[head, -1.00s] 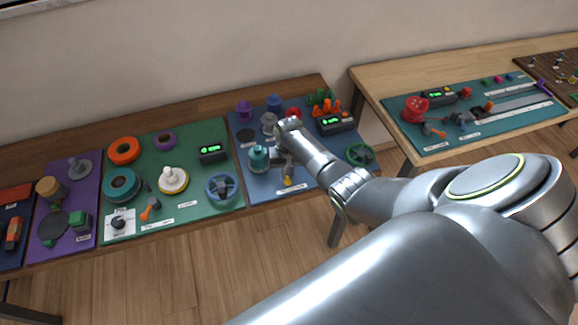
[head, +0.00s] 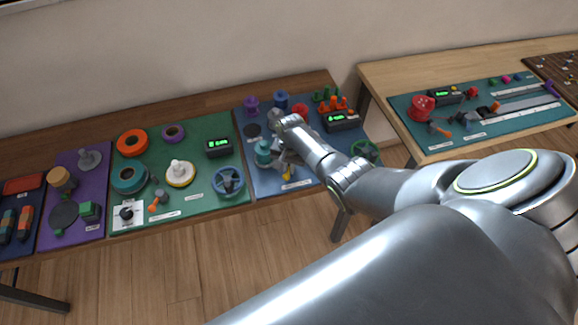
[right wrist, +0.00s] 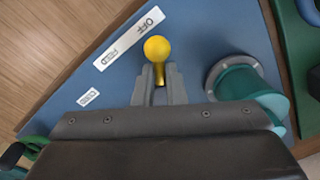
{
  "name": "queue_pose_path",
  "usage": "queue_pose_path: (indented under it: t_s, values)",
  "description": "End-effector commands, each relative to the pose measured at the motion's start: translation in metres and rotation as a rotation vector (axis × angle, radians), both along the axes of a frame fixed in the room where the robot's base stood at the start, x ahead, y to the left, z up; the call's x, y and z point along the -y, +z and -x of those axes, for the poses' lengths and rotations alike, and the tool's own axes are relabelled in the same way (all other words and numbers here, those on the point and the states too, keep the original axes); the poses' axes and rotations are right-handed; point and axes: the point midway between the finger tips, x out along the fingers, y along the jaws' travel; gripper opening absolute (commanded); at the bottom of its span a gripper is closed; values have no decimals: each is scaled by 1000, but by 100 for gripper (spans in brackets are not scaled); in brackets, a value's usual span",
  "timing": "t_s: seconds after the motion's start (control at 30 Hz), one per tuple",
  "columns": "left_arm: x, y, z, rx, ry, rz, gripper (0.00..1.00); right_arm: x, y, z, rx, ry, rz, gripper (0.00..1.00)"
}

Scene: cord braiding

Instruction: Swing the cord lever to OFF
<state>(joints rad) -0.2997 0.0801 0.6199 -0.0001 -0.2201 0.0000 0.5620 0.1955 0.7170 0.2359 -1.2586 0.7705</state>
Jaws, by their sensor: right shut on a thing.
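The cord lever (right wrist: 157,48) has a yellow round knob and stands at the front of the blue mat. My right gripper (right wrist: 158,82) is shut on it just below the knob. In the right wrist view the knob lies beside a white label strip (right wrist: 128,38) reading FEED and OFF, closer to the OFF end. The head view shows the yellow lever (head: 289,175) small, below my right gripper (head: 286,164), with my arm hiding part of the mat behind it. My left gripper is out of view.
A teal spool (right wrist: 242,82) on a grey flange stands close beside the gripper, also seen in the head view (head: 263,152). A green handwheel (head: 365,151) and a display box (head: 341,121) stand to the right. A green mat (head: 205,193) with more parts lies left.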

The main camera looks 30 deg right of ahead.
Motion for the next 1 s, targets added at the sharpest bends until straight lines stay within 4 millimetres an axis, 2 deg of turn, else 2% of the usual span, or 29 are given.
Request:
queue_pose_path:
  t_s: [0.17,0.2,0.37,0.73,1.0]
  values:
    - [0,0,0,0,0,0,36,0,2,-2,6,-1,1,0]
    - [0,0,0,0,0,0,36,0,2,-2,6,-1,1,12]
    - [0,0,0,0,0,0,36,0,1,-2,5,0,1,32]
    - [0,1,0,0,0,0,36,0,4,-1,3,0,0,32]
    - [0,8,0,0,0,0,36,1,35,0,5,0,1,32]
